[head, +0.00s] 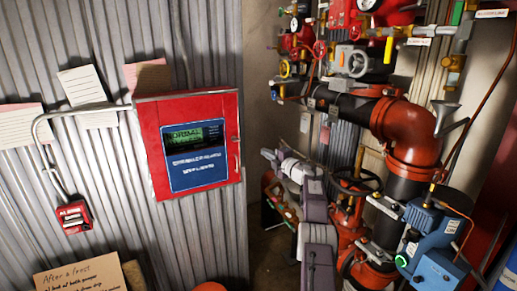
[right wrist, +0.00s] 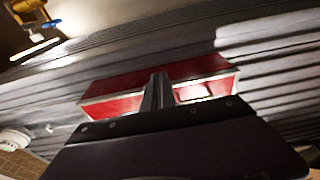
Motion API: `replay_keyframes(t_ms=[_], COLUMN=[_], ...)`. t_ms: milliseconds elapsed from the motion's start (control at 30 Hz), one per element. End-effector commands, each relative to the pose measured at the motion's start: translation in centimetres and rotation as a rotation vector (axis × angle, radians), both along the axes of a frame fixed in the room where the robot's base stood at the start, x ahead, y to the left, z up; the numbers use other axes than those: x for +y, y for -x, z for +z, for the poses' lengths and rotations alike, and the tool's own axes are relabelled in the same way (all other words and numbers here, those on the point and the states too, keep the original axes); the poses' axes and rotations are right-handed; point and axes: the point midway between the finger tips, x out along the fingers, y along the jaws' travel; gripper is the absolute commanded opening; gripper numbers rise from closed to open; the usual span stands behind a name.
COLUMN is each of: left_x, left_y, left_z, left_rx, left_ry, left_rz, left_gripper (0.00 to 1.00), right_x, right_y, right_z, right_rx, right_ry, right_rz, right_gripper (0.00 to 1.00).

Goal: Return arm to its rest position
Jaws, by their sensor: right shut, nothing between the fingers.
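My right arm rises from the bottom middle of the head view, in front of the red pipework. Its gripper (head: 268,155) points left toward the red control panel (head: 190,140) and appears apart from it. In the right wrist view the two fingers (right wrist: 158,92) are together and empty. Behind them is a red box (right wrist: 205,85), seemingly the same panel, on the corrugated wall. The panel has a blue face with a lit green display. My left gripper is in neither view.
Red pipes (head: 410,135), valves and gauges crowd the right side, with a blue device (head: 435,235) low down. A small red alarm box (head: 73,217) and paper notes (head: 82,87) are on the corrugated wall. A cardboard sign (head: 85,278) stands at the bottom left.

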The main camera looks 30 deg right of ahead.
Motion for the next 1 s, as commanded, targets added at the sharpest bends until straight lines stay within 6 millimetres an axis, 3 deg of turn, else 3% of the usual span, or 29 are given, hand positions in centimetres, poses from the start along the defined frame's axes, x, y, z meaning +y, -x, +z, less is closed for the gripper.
replay_keyframes(t_ms=[400,467,567,667,767,867,1000], left_x=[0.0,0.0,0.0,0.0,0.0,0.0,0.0], left_y=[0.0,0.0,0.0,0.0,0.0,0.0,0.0], left_z=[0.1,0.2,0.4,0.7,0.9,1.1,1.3], left_rx=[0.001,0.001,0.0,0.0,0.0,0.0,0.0], left_ry=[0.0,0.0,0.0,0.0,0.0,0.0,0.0], left_rz=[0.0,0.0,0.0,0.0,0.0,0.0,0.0], left_gripper=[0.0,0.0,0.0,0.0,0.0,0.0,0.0], right_x=[0.4,1.4,4.5,8.6,13.6,19.2,25.9], right_y=[-0.4,-1.3,-3.1,-3.0,-0.3,5.3,15.2], right_z=[0.3,1.1,2.1,0.6,-3.1,-8.0,-13.9], right_rx=[-0.004,-0.009,0.006,0.087,0.228,0.412,0.661], right_ry=[-0.031,-0.104,-0.322,-0.577,-0.807,-0.992,-1.147], right_rz=[-0.007,-0.026,-0.101,-0.22,-0.362,-0.522,-0.729], right_gripper=[0.0,0.0,0.0,0.0,0.0,0.0,0.0])
